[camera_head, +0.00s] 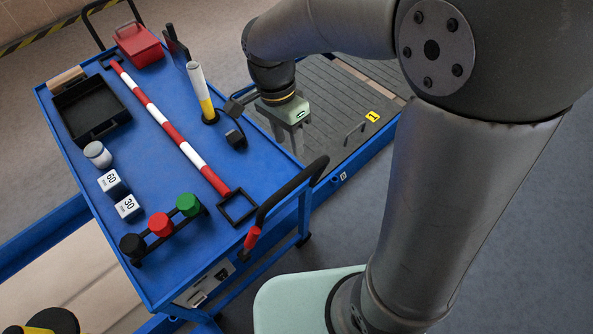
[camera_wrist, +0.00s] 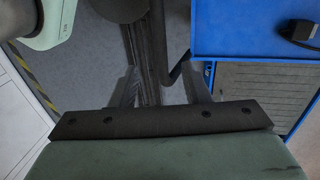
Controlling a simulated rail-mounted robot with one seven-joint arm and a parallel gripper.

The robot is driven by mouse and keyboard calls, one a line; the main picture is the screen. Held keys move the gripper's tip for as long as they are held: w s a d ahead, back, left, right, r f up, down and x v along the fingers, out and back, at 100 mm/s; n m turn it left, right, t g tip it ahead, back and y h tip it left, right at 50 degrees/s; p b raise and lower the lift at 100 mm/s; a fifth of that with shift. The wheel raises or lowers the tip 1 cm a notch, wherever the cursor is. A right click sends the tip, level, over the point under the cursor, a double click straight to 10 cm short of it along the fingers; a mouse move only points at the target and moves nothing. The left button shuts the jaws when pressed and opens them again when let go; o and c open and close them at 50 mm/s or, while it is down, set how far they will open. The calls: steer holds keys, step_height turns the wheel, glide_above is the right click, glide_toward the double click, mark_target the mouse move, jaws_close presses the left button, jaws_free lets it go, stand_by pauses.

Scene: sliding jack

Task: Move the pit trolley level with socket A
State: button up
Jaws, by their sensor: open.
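A blue cart (camera_head: 150,190) with a flat top and dark push handles stands at the left in the head view; its top also shows at the upper right of the wrist view (camera_wrist: 235,25). A grey slatted deck (camera_head: 335,95) with a blue edge lies beyond its right side. I cannot tell for certain which is the pit trolley. My gripper (camera_head: 293,138) points down over the deck, beside the cart's right edge. Its fingers are apart and empty in the wrist view (camera_wrist: 160,82). A small pale label (camera_head: 343,176) is on the deck's blue edge, too small to read. I cannot identify socket A.
The cart carries a black tray (camera_head: 90,108), a red box (camera_head: 138,45), a red-white bar (camera_head: 160,120), blocks marked 60 and 30, and three coloured knobs (camera_head: 160,225). A yellow label (camera_head: 372,117) and a thin handle (camera_head: 355,130) are on the deck. Grey floor is clear at lower right.

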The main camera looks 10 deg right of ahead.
mark_target(296, 178)
steer(key=f, duration=0.4)
steer(key=s+d+f, duration=0.1)
steer(key=f, duration=0.3)
steer(key=s+f, duration=0.1)
steer(key=f, duration=0.3)
steer(key=shift+d, duration=0.25)
jaws_close()
